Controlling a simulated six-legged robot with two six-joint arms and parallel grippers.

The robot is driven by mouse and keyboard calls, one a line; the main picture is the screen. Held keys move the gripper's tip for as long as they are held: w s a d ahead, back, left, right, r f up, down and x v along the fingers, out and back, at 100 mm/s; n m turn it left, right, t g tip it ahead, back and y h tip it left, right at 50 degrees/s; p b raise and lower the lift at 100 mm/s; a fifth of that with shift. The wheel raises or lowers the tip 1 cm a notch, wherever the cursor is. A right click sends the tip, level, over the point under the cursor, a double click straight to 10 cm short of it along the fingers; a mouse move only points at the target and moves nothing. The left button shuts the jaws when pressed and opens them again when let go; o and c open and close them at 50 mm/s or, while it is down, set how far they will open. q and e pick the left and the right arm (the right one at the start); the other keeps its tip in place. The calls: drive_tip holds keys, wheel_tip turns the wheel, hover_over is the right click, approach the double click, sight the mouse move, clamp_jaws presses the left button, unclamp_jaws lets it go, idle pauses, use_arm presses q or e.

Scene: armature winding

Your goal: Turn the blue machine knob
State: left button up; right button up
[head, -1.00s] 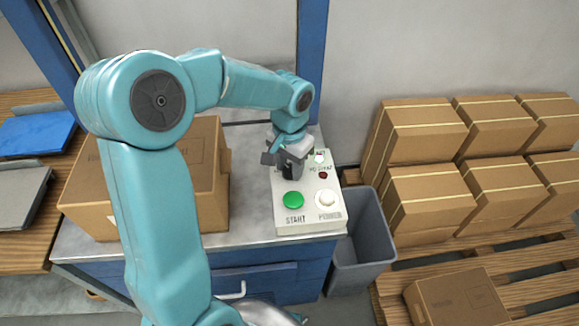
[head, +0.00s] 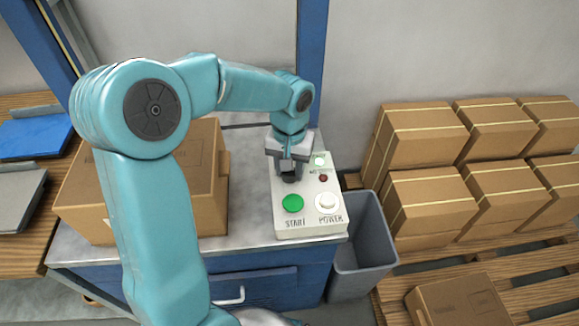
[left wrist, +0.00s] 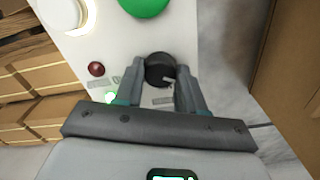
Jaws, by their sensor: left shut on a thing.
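The machine knob (left wrist: 160,69) is a round dark knob with a white pointer mark, on the pale control box; it looks black, not blue. In the left wrist view it sits between the two fingers of my left gripper (left wrist: 158,84), which is shut on it from both sides. In the head view my left gripper (head: 289,166) points down onto the upper left of the control box (head: 309,230), and mostly hides the knob. My right gripper is not in view.
The box also has a green START button (head: 292,203), a white POWER button (head: 327,202), a small red light (head: 323,178) and a greenish-white lamp (head: 319,160). A cardboard box (head: 213,210) stands left on the bench; a grey bin (head: 362,255) stands right.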

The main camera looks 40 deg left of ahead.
use_arm(q)
drive_tip(key=shift+w+r, duration=0.1)
drive_tip(key=shift+r, duration=0.1)
drive_tip(key=o, duration=0.8)
drive_tip(key=shift+o, duration=1.2)
drive_tip(key=shift+f, duration=0.1)
wheel_tip(320, 180, up, 16)
drive_tip(key=p, duration=0.2)
drive_tip(key=shift+r, duration=0.2)
drive_tip(key=shift+s, duration=0.2)
